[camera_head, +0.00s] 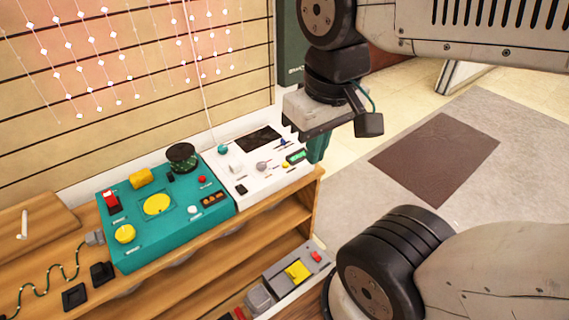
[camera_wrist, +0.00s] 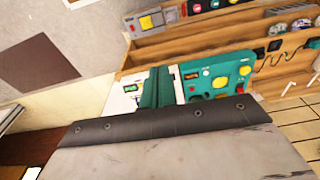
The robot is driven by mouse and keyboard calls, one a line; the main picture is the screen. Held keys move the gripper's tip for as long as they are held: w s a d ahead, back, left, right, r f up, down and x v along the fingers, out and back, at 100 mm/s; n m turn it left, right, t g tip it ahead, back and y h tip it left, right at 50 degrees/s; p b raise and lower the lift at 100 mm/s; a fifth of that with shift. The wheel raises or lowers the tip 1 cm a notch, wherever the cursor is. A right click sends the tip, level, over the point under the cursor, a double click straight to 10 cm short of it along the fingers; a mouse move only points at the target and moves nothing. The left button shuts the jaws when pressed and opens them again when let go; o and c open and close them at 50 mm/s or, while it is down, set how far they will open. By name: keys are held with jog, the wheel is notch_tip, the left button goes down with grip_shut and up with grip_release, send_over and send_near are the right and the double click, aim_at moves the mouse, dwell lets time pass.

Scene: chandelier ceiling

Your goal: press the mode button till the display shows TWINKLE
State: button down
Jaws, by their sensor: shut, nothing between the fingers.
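A white control panel (camera_head: 250,172) stands on the wooden shelf, with a small green-lit display (camera_head: 297,156) near its right end. Beside it on the left is a teal control panel (camera_head: 140,242) with a small orange-lit readout (camera_head: 213,197), a red button (camera_head: 202,179) and a white button (camera_head: 193,209). No label or display text is legible, so I cannot tell which control is the mode button. My gripper (camera_head: 317,150) is shut and empty, just beyond the white panel's right end in the picture. In the wrist view my teal fingers (camera_wrist: 158,88) hide part of the white panel (camera_wrist: 121,100).
Strings of small lights (camera_head: 110,50) hang on the slatted wall behind. A grey box with a yellow button (camera_head: 297,271) sits on the lower shelf. A cable (camera_head: 50,285) lies left of the teal panel. Open floor with a brown mat (camera_head: 437,160) lies to the right.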

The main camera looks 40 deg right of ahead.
jog(key=w+d+f+n+t+h, duration=0.1)
jog(key=w+d, duration=0.3)
jog(key=w, duration=0.2)
jog(key=w+d+f+t+h, duration=0.1)
jog(key=w+d+h, duration=0.1)
jog(key=w+d, duration=0.3)
jog(key=n+t+y, duration=0.5)
jog(key=n+t, duration=0.1)
jog(key=n, duration=0.5)
send_over(288, 165)
notch_tip(288, 165, down, 26)
jog(key=shift+r, duration=0.25)
jog(key=shift+f, duration=4.4)
jog(key=shift+f, duration=0.1)
jog(key=shift+f, duration=0.3)
